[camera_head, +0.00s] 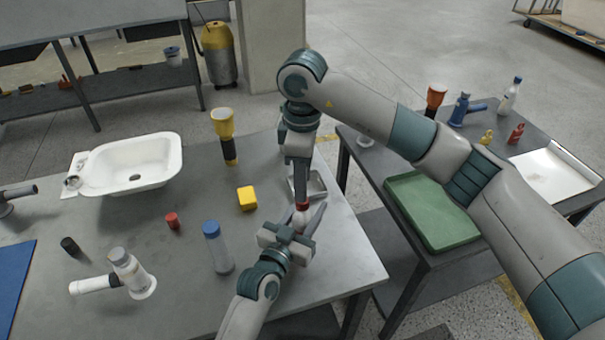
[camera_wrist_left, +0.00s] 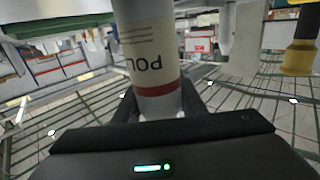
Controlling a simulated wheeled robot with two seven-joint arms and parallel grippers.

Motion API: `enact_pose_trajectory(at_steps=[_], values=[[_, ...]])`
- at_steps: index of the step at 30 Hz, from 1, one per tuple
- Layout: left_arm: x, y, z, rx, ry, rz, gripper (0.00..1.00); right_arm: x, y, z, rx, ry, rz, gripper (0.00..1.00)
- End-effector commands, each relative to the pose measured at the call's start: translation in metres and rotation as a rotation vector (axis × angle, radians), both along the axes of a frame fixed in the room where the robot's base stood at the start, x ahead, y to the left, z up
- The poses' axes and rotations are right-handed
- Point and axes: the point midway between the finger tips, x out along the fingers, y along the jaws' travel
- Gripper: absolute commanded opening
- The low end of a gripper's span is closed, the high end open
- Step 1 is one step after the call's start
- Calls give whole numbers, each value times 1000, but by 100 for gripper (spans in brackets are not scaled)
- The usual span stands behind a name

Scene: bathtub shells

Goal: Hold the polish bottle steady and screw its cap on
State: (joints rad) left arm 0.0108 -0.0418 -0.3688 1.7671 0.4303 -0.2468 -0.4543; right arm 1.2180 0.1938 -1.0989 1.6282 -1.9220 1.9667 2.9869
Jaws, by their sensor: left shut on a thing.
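The polish bottle (camera_wrist_left: 150,50) is pale, with a cream label reading "POL" and a red band, between my left fingers in the left wrist view. In the head view my left gripper (camera_head: 303,220) is shut on it near the table's right end, and the bottle (camera_head: 299,220) is mostly hidden. A red cap (camera_head: 302,206) shows at the bottle's top. My right gripper (camera_head: 301,198) points straight down right over the red cap. Its fingertips are too small and overlapped to tell whether they grip the cap. I cannot tell how the cap sits on the neck.
A blue-capped bottle (camera_head: 217,250), a yellow block (camera_head: 247,198) and a small red piece (camera_head: 172,221) stand left of my grippers. A shallow metal tray (camera_head: 316,184) lies just behind. A white basin (camera_head: 135,165) sits farther left. A green tray (camera_head: 430,210) lies on the right table.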

Motion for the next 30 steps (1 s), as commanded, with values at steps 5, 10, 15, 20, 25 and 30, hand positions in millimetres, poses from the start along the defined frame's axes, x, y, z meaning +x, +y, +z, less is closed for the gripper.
enact_pose_trajectory(at_steps=[5,10,15,20,25,30], values=[[0,0,-1,2,1,0,0,0,0,1,0,-1,106,39],[0,0,-1,2,1,0,0,0,0,3,-1,-2,303,39],[0,0,-1,2,1,0,0,0,1,4,-1,-3,562,39],[0,0,-1,2,1,0,0,1,1,7,-2,-4,816,39],[0,0,-1,2,1,0,0,0,2,9,-3,-3,1086,39],[0,0,-1,1,0,0,0,1,2,11,-4,-5,1355,39]])
